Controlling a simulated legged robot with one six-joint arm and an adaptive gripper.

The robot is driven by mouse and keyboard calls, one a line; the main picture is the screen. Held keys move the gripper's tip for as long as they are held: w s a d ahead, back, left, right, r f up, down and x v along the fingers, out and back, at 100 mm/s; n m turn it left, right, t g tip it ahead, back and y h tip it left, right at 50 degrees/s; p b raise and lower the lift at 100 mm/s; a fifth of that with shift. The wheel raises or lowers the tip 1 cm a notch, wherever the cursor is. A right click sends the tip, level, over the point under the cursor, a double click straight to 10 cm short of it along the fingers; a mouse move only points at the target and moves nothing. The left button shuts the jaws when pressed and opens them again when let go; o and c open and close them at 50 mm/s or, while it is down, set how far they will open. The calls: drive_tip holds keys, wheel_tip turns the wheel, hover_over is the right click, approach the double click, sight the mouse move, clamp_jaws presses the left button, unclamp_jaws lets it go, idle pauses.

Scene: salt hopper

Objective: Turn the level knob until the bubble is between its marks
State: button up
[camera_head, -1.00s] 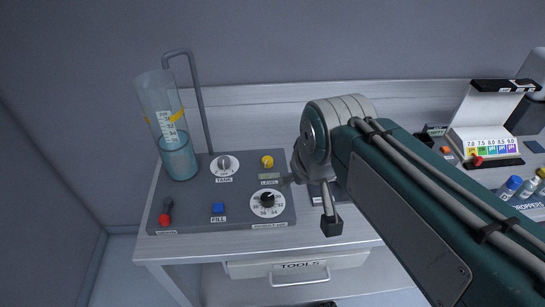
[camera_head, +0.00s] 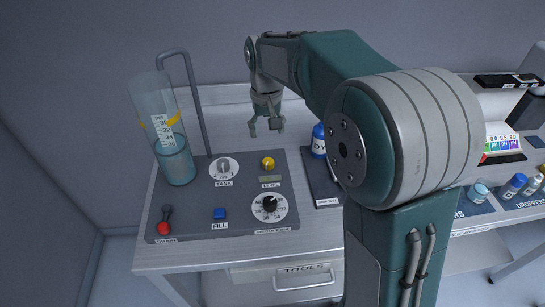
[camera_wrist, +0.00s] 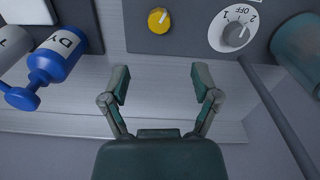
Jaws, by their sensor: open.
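The level knob is a small yellow knob (camera_head: 267,163) at the back right of the grey panel (camera_head: 236,188), above the LEVEL label. It also shows in the wrist view (camera_wrist: 158,20). The level window (camera_head: 270,179) just in front of it is too small to read the bubble against its marks. My gripper (camera_head: 267,127) is open and empty, above and behind the knob, apart from it. In the wrist view my fingers (camera_wrist: 160,82) are spread over the bare bench behind the panel, with the knob beyond their tips.
A clear cylinder (camera_head: 175,145) of blue liquid and a bent grey pipe (camera_head: 196,100) stand left. The tank dial (camera_head: 224,168), blue fill button (camera_head: 219,213), red-ended lever (camera_head: 164,222) and a numbered dial (camera_head: 269,206) are on the panel. A blue bottle (camera_head: 318,141) stands right.

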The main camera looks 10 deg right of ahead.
sight(268, 160)
wheel_tip(268, 160, down, 11)
drive_tip(key=shift+r, duration=0.15)
idle(0.4)
clamp_jaws()
